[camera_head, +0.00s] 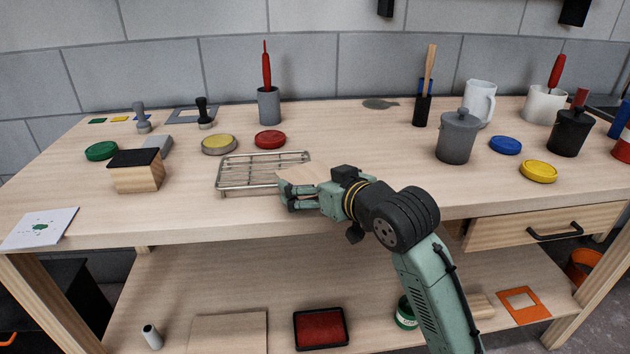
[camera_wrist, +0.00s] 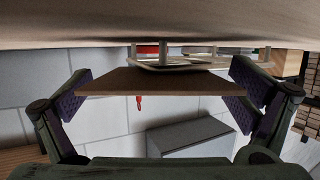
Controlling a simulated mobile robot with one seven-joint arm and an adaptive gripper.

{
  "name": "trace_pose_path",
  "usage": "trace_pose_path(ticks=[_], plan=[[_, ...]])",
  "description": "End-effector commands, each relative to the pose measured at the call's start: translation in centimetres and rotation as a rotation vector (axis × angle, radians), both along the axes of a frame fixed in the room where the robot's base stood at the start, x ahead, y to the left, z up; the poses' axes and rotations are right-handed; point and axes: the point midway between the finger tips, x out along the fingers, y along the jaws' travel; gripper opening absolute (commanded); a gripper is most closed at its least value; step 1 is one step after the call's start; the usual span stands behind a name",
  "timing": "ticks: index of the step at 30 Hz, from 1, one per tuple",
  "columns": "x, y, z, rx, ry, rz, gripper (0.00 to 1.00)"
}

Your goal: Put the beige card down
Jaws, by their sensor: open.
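The beige card (camera_head: 302,172) is at the right end of the wire rack (camera_head: 262,172), near the front of the workbench. My gripper (camera_head: 290,193) is open at the card's near right side and hides part of it. In the wrist view the card (camera_wrist: 150,84) lies nearly edge-on between the spread fingers of my gripper (camera_wrist: 160,92). Whether the pads touch its edges is hard to tell. The card looks level. I cannot tell whether it rests on the rack's end or on the bench.
A wooden block with a black top (camera_head: 136,170) stands left of the rack. A red lid (camera_head: 270,139) and a grey cup (camera_head: 269,105) are behind it. A grey lidded canister (camera_head: 457,137) stands to the right. The bench front (camera_head: 200,230) left of my gripper is clear.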

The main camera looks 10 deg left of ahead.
Motion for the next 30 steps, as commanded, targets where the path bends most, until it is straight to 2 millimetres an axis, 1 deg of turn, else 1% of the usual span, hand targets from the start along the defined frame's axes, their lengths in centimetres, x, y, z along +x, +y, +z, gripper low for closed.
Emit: trace_pose_path(ticks=[5,8,9,11,21,25,30], plan=[[0.0,0.0,0.1,0.000,0.000,0.000,1.00],[0.0,0.0,0.7,-0.002,0.000,-0.001,1.00],[-0.4,-0.3,0.5,0.000,-0.002,-0.001,1.00],[-1.0,-0.9,0.7,0.000,-0.003,-0.002,1.00],[-6.3,-5.3,2.9,-0.001,-0.003,-0.002,1.00],[-7.7,-6.6,3.5,0.001,-0.002,-0.003,1.00],[-8.7,-7.3,4.0,-0.001,-0.001,-0.001,1.00]])
